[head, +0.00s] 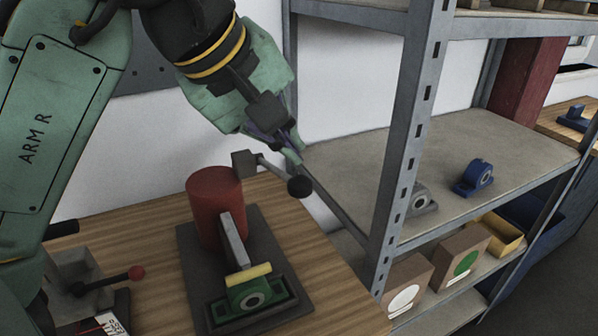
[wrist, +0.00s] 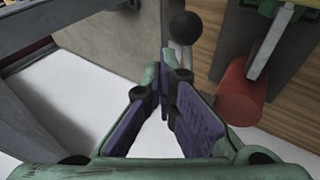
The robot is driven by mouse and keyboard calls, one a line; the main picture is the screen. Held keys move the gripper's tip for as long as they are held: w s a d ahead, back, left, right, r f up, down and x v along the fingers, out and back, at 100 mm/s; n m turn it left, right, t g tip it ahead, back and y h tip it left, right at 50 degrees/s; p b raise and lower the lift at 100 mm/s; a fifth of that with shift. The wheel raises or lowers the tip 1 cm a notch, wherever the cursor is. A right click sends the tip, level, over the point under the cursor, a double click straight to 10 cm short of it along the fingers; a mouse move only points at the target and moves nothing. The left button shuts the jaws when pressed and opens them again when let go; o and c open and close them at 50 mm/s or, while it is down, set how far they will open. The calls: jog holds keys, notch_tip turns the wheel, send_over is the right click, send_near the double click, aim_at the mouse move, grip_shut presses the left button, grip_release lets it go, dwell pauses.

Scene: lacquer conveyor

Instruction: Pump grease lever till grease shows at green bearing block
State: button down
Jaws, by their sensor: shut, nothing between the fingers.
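The grease pump is a red cylinder (head: 208,212) on a dark base plate (head: 196,262) on the wooden bench. Its lever has a grey rod and a black ball knob (head: 300,186). In the wrist view the knob (wrist: 184,27) is just beyond my fingertips. A grey bar runs from the pump to the green bearing block (head: 236,297), which has a pale yellow strip (head: 248,274) along its top. I cannot tell if this strip is grease. My gripper (head: 293,150) is shut and empty above the lever, close to it; contact is unclear. Its purple-padded fingers (wrist: 172,78) point at the lever.
A metal shelf rack (head: 408,140) stands close on the right, its upright near the lever. It holds a grey bearing block (head: 421,200), a blue one (head: 474,177) and cardboard boxes (head: 463,262).

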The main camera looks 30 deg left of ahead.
aim_at(296, 177)
jog(key=shift+f, duration=0.1)
dwell(0.3)
jog(key=shift+d+f, duration=0.1)
jog(key=shift+f, duration=0.2)
jog(key=shift+s+d+f+b, duration=0.15)
jog(key=shift+d+f+b, duration=0.05)
jog(key=shift+f+b, duration=0.4)
jog(key=shift+s+d+f+b, duration=0.1)
jog(key=shift+d+f+b, duration=0.05)
jog(key=shift+f+b, duration=0.45)
jog(key=shift+s+d+f+b, duration=0.2)
jog(key=shift+f+b, duration=0.25)
jog(key=shift+f, duration=0.25)
dwell(1.6)
jog(key=shift+s+d+f+b, duration=0.15)
jog(key=shift+d+f+b, duration=0.2)
jog(key=shift+f+b, duration=0.15)
jog(key=shift+s+d+f+b, duration=0.1)
jog(key=shift+d+f+b, duration=0.25)
jog(key=shift+f, duration=0.2)
dwell(1.0)
jog(key=shift+r, duration=0.15)
dwell(0.4)
